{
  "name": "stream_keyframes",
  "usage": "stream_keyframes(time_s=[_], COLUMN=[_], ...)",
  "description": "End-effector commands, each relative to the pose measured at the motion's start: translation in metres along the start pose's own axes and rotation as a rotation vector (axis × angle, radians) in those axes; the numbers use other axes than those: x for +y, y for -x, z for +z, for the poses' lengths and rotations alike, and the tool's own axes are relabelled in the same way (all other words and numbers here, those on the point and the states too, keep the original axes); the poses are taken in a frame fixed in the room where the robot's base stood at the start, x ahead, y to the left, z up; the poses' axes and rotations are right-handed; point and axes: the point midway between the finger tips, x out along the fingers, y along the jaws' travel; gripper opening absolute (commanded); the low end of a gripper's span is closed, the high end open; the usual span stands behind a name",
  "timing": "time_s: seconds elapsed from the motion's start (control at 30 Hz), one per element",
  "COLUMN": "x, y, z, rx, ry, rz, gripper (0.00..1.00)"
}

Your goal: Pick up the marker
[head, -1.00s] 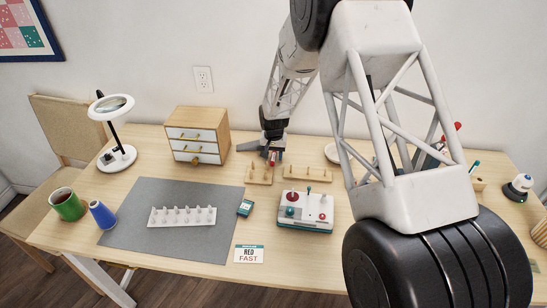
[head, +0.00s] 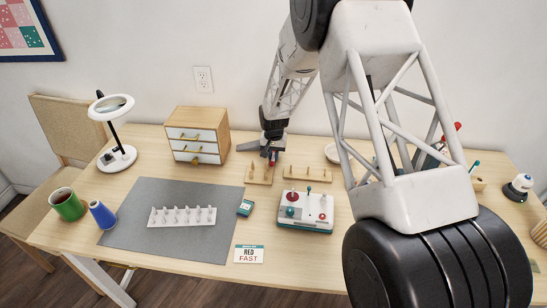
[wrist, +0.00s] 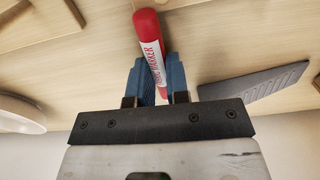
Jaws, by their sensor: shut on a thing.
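The marker (wrist: 149,42) is red with a white label lettered in red, seen large in the wrist view. My gripper (wrist: 157,72) is shut on it, with a blue finger on each side. In the head view my gripper (head: 272,152) is at the back of the table, right of the small drawer cabinet. A small red bit of the marker (head: 272,159) shows below the fingers. I cannot tell how far it is above the table.
Wooden peg racks (head: 259,175) stand just in front of my gripper. A teal and white box with knobs (head: 305,211) is nearer. The drawer cabinet (head: 198,136) is left. A grey mat (head: 135,205) bears a white peg rack (head: 181,217). A grey ridged object (wrist: 255,84) lies close by.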

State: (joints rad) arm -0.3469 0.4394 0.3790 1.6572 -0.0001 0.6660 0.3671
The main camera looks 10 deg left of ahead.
Motion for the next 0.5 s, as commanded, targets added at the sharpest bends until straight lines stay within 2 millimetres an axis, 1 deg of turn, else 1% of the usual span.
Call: stream_keyframes(time_s=[0.27,0.37,0.5], x=[0.0,0.0,0.0], y=[0.002,0.007,0.021], z=[0.0,0.0,-0.001], rx=[0.0,0.001,0.003], ry=[0.0,0.0,0.0], rz=[0.0,0.0,-0.001], gripper=[0.0,0.0,0.0])
